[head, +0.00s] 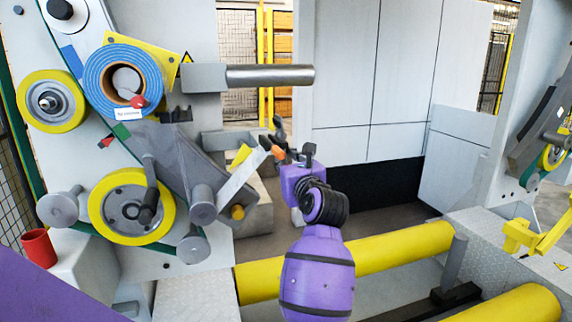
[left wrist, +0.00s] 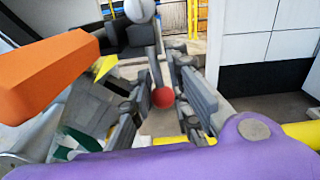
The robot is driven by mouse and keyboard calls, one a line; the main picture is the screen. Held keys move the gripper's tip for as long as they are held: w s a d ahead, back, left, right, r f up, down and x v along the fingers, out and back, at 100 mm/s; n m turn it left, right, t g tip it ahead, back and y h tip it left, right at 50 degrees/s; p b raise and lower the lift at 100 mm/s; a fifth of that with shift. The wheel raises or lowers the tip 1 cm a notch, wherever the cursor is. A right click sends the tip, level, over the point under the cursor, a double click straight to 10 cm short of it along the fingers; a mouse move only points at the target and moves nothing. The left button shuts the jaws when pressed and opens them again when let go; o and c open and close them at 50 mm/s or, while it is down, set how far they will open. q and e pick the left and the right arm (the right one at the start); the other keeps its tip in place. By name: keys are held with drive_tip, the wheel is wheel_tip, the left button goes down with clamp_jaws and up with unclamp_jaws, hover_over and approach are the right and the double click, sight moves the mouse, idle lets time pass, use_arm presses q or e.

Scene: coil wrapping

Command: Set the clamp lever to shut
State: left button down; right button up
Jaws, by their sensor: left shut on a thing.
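My left gripper (head: 278,137) is beyond the purple wrist in the middle of the head view, beside the end of a pale plate on the machine. In the left wrist view its grey fingers (left wrist: 158,122) are around a red ball knob on a grey rod, which I take as the clamp lever (left wrist: 162,97). The gripper is shut on it, though the exact contact is hard to see. An orange block (left wrist: 50,78) sits close to the camera at the left; it also shows as a small orange piece in the head view (head: 279,152). My right gripper is not in view.
A blue coil (head: 96,82), yellow-rimmed rollers (head: 104,222) and a metal bar (head: 268,75) are on the machine at left. Yellow rails (head: 400,242) cross in front. A red cup (head: 38,247) stands at lower left. A pale panel wall (head: 345,70) stands behind.

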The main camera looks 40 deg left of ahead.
use_arm(q)
drive_tip(key=shift+w, duration=0.1)
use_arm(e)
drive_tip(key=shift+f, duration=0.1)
use_arm(q)
drive_tip(key=w+d+r+n+b, duration=0.1)
drive_tip(key=w+r+n+b, duration=0.1)
drive_tip(key=n, duration=0.6)
drive_tip(key=w+d+r+n+b, duration=0.2)
drive_tip(key=w+r+n+b, duration=0.1)
drive_tip(key=r+n+b, duration=0.2)
drive_tip(key=n+b, duration=0.2)
drive_tip(key=n, duration=0.2)
drive_tip(key=shift+w+r, duration=0.2)
drive_tip(key=shift+w, duration=0.05)
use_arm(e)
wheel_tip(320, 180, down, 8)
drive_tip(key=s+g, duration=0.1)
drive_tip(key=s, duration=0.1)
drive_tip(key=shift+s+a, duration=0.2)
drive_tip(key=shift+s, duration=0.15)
use_arm(q)
drive_tip(key=shift+r, duration=0.2)
drive_tip(key=c, duration=1.8)
unclamp_jaws()
